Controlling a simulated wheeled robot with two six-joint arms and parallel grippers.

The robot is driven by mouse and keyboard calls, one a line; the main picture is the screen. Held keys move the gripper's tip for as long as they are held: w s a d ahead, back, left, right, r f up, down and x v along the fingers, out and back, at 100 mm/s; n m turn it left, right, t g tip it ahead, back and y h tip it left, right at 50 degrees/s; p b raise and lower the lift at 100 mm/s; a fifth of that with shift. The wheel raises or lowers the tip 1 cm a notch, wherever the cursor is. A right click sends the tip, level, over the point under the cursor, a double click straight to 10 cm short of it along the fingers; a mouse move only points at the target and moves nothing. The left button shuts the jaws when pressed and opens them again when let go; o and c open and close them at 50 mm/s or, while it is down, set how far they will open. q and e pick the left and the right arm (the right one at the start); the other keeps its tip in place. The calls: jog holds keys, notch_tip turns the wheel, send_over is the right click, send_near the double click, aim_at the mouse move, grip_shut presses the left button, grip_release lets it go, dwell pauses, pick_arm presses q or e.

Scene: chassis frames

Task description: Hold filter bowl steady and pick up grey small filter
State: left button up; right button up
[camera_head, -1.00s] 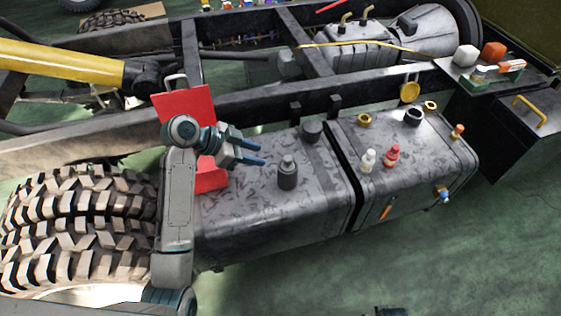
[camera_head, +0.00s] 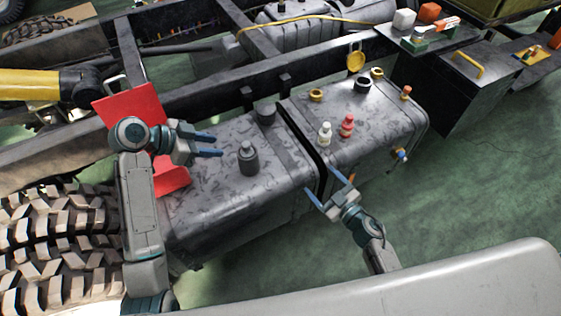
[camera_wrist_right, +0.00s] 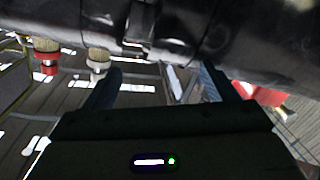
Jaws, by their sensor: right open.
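No part is plainly labelled as filter bowl or grey small filter. A dark grey bottle-shaped part (camera_head: 248,158) stands upright on the left tank, and may be one of them. A black ring-shaped part (camera_head: 362,85) sits on the right tank. My left gripper (camera_head: 209,146) is open and empty, left of the dark grey part and apart from it. My right gripper (camera_head: 325,187) is open and empty, by the front edge of the tanks near their gap. Its fingers also show in the right wrist view (camera_wrist_right: 165,85), with nothing between them.
White (camera_head: 324,134) and red (camera_head: 346,126) bottles stand on the right tank (camera_head: 385,115). A yellow ring (camera_head: 316,95) lies behind them. A red panel (camera_head: 130,110) stands behind my left gripper. A large tyre (camera_head: 50,245) is at lower left. Green floor is free at right.

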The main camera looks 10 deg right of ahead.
aim_at(256, 162)
jog(key=a+r+n+g+y, duration=0.1)
jog(key=a+r+y, duration=0.1)
jog(key=w+a+r+n+g+y, duration=0.1)
jog(key=a+r, duration=0.1)
jog(key=a, duration=0.1)
jog(key=w+a+r+n+g+y, duration=0.1)
jog(key=a+y, duration=0.1)
jog(key=a, duration=0.1)
jog(key=shift+r+g+y, duration=0.3)
jog(key=shift+r, duration=0.1)
jog(key=a+r+g, duration=0.1)
jog(key=a+g, duration=0.1)
jog(key=w+a+r+g, duration=0.1)
jog(key=shift+a+r+n+g, duration=0.2)
jog(key=shift+a+n+g, duration=0.15)
jog(key=shift+n+g, duration=0.05)
jog(key=shift+w+a+r+m+g, duration=0.25)
jog(key=shift+w+a+m+g, duration=0.15)
jog(key=shift+g, duration=0.3)
jog(key=shift+w+a+h, duration=0.15)
jog(key=shift+a+h, duration=0.05)
jog(key=shift+h, duration=0.2)
jog(key=x, duration=1)
jog(key=shift+a+f, duration=0.1)
jog(key=shift+f, duration=0.15)
jog(key=c, duration=1.2)
jog(key=shift+o, duration=0.2)
